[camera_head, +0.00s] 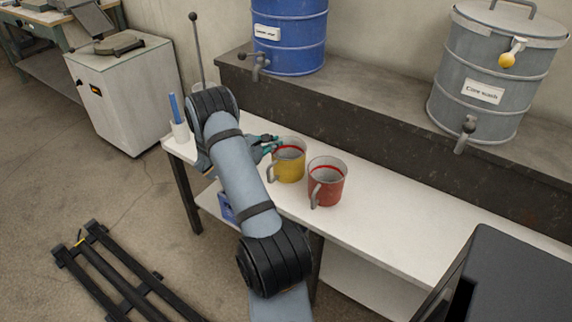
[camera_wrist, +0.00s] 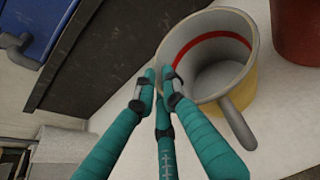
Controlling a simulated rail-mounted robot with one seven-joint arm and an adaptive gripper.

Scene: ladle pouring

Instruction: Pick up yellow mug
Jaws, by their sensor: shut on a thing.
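The yellow mug (camera_head: 290,166) stands upright on the white table (camera_head: 385,232). It has a grey inside with a red band, and its handle faces lower left in the head view. In the wrist view the yellow mug (camera_wrist: 216,68) fills the upper right, handle toward the bottom. My gripper (camera_head: 271,144) is at the mug's left upper rim. In the wrist view my gripper (camera_wrist: 159,90) has its teal fingers closed at the near rim of the mug. The exact contact is partly hidden by the fingers. The mug appears to rest on the table.
A red mug (camera_head: 328,182) stands close to the right of the yellow one. A blue drum (camera_head: 289,36) and a grey drum (camera_head: 494,75) with taps stand on the ledge (camera_head: 380,110) behind. A white cup with blue sticks (camera_head: 179,128) is at the table's left end.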

